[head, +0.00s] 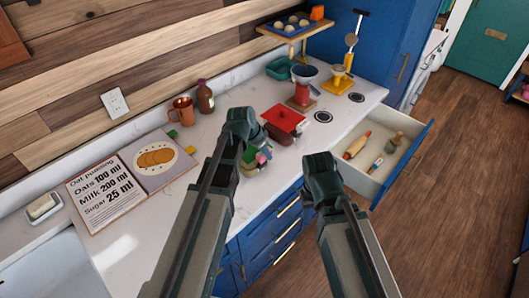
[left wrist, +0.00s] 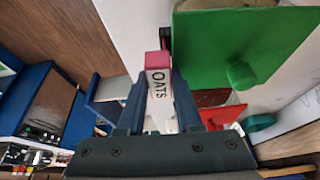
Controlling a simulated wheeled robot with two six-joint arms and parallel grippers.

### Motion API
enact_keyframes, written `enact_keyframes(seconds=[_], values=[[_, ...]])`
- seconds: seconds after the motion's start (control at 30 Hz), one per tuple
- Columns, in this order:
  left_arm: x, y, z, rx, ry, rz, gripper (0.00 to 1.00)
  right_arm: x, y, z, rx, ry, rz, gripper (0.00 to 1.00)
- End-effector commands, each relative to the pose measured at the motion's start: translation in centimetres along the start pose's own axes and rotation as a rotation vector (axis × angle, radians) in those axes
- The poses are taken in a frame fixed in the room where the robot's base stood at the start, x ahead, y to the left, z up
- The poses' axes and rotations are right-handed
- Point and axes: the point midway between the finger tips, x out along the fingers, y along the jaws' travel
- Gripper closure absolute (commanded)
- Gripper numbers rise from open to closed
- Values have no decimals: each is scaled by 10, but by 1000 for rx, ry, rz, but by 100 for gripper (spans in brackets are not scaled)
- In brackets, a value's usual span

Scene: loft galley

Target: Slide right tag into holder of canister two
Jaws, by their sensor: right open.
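My left gripper (head: 257,152) is shut on a pink-topped tag with a white face reading OATS (left wrist: 158,85), between its fingers in the left wrist view. A green canister lid with a round knob (left wrist: 240,75) is just right of the tag. A small dark part (left wrist: 165,38) shows at its edge beside the tag; I cannot tell whether they touch. A red-lidded canister (head: 284,120) stands behind my left gripper in the head view. The green one is mostly hidden by the gripper there. My right gripper (head: 321,170) is open and empty, over the counter's front edge. Canister numbers are not visible.
An open drawer (head: 408,150) with utensils juts out at right. A recipe board (head: 103,195), copper mug (head: 183,112) and brown bottle (head: 205,97) are at left. A red grinder (head: 303,88) and yellow scale (head: 339,78) stand at the back. The counter's left front is clear.

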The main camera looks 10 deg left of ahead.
Motion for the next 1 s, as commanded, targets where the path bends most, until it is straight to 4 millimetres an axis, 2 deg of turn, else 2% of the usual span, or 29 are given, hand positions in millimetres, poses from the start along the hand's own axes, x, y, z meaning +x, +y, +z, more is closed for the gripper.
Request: enact_keyframes(seconds=[0.03,0.17,0.5,0.53,0.63,0.8,1.0], values=[[3,1,7,-1,-21,5,56,4,0,0,0,0,0,50],[3,1,7,-1,-22,4,34,4,0,0,0,0,0,50],[3,0,7,-3,-22,4,34,4,0,0,0,0,0,50],[3,0,7,-3,-22,4,45,4,0,0,0,0,0,50],[3,0,7,-4,-22,4,29,4,0,0,0,0,0,50],[3,-1,7,-4,-22,4,26,4,0,0,0,0,0,50],[3,-1,7,-5,-22,3,27,4,0,0,0,0,0,50]])
